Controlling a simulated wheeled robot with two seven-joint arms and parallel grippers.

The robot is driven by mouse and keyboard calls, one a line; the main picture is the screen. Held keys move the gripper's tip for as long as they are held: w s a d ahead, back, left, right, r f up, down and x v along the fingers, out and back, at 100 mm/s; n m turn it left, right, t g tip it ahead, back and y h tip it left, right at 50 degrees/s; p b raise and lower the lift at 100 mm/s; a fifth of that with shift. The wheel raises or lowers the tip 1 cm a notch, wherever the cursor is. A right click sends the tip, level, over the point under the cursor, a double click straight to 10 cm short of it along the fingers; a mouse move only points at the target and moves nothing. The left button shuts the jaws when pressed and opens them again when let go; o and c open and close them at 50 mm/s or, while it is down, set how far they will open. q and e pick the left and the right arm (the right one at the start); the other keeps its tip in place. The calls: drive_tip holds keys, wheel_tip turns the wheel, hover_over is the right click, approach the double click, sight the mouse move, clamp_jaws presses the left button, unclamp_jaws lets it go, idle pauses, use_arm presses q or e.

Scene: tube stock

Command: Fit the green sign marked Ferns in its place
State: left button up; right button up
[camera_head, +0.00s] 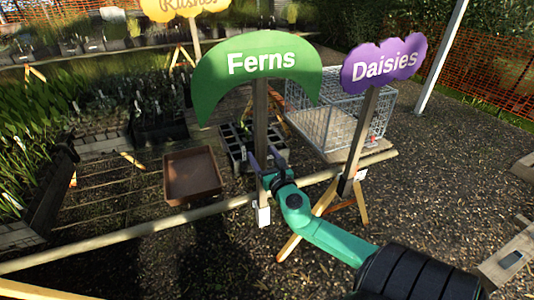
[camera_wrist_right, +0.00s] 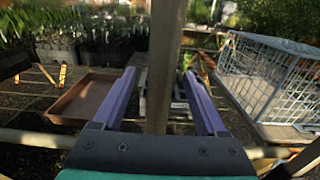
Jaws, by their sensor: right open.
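The green Ferns sign (camera_head: 262,62) stands upright on a wooden post in the head view. Its post (camera_wrist_right: 162,70) runs between the fingers in the right wrist view. My right gripper (camera_head: 265,158) is open, with its two purple fingers on either side of the post and a gap to each. The post's lower end is by the long wooden rail (camera_head: 150,229), near a white tag (camera_head: 263,215). I cannot tell whether the post is seated there, as my gripper partly covers it. My left gripper is not in view.
The purple Daisies sign (camera_head: 383,62) stands to the right on its own post at the rail. A yellow sign (camera_head: 180,8) is at the back. A wire cage (camera_head: 330,125), a brown tray (camera_head: 192,176) and a black crate (camera_head: 238,150) lie beyond the rail.

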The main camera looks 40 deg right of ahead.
drive_tip(key=b+v, duration=0.3)
drive_tip(key=v, duration=1.1)
drive_tip(key=shift+s+b, duration=0.25)
drive_tip(key=shift+b, duration=0.1)
drive_tip(key=shift+a, duration=0.15)
